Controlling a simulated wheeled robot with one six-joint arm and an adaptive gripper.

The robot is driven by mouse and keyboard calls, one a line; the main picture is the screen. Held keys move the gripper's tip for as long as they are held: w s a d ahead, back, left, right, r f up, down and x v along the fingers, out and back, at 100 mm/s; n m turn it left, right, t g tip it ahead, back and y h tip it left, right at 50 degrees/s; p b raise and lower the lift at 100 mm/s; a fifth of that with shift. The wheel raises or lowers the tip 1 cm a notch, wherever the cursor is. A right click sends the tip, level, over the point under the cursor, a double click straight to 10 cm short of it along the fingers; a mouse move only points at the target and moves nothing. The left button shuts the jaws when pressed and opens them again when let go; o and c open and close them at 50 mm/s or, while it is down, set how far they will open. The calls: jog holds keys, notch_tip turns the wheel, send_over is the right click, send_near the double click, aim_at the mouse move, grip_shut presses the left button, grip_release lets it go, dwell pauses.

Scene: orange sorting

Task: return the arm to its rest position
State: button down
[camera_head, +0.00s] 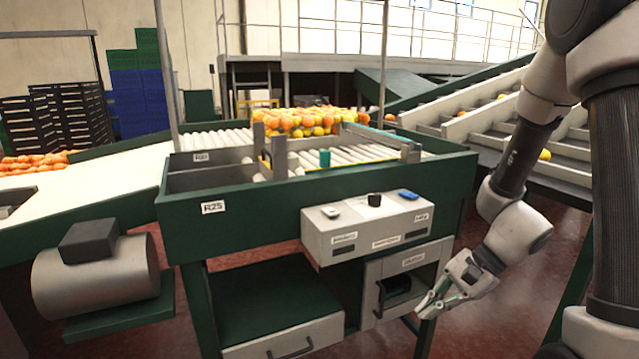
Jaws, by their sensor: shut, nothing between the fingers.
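My arm (515,165) comes down from the upper right, bent at the elbow, with its wrist low on the right. My gripper (430,307) points down and left, in front of the lower right part of the green sorting station, close by a grey drawer unit (438,257) in the view. It is shut and holds nothing. I cannot tell whether it touches the drawer unit.
A control box (340,248) with a black knob (375,199) and blue button (408,195) sits on the station front. A lower drawer (290,340) stands out at the bottom. Oranges (310,121) lie on rollers behind. A motor drum (95,275) is at left.

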jog(key=s+d+r+n+t+h, duration=0.2)
jog(key=s+d+r+n+h, duration=0.2)
jog(key=r, duration=0.7)
jog(key=s+d+r+n+t+h, duration=0.2)
jog(key=s+d+r+n+h, duration=0.2)
jog(key=r, duration=0.7)
jog(key=shift+s+d+n, duration=1.25)
jog(key=shift+d+n, duration=0.95)
jog(key=shift+d, duration=0.35)
